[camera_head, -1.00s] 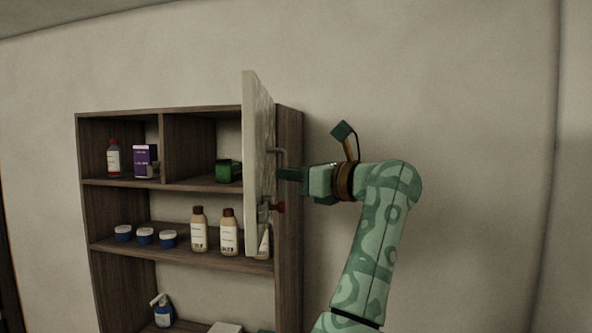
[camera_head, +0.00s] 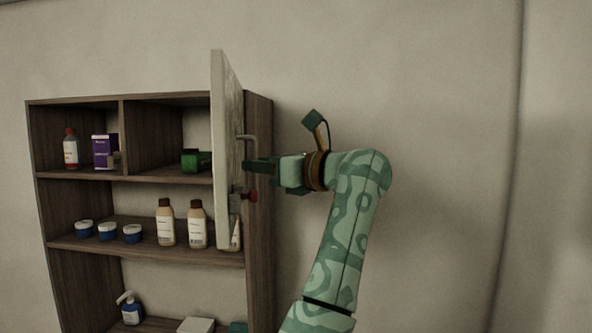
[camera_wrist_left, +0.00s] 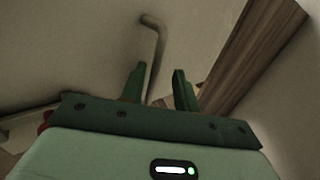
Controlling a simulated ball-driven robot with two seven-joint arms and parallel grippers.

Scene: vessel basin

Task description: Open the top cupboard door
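The top cupboard door (camera_head: 227,150) is pale and stands swung out from the cupboard, its edge toward me, with the upper compartments (camera_head: 158,135) uncovered to its left. Its bent bar handle (camera_head: 249,139) is on the door's right-hand face. My left gripper (camera_head: 250,166) is at that handle, reaching in from the right. In the left wrist view, the fingers of the left gripper (camera_wrist_left: 159,82) are apart, with the handle (camera_wrist_left: 154,45) between them, closer to the left finger. Whether they touch it is unclear. My right gripper is not seen.
A red knob (camera_head: 251,196) sits low by the door, under my gripper. The shelves hold a purple box (camera_head: 105,151), a green item (camera_head: 196,160), brown-capped bottles (camera_head: 166,224), blue jars (camera_head: 108,231) and a pump bottle (camera_head: 130,309). The wall right of my arm is bare.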

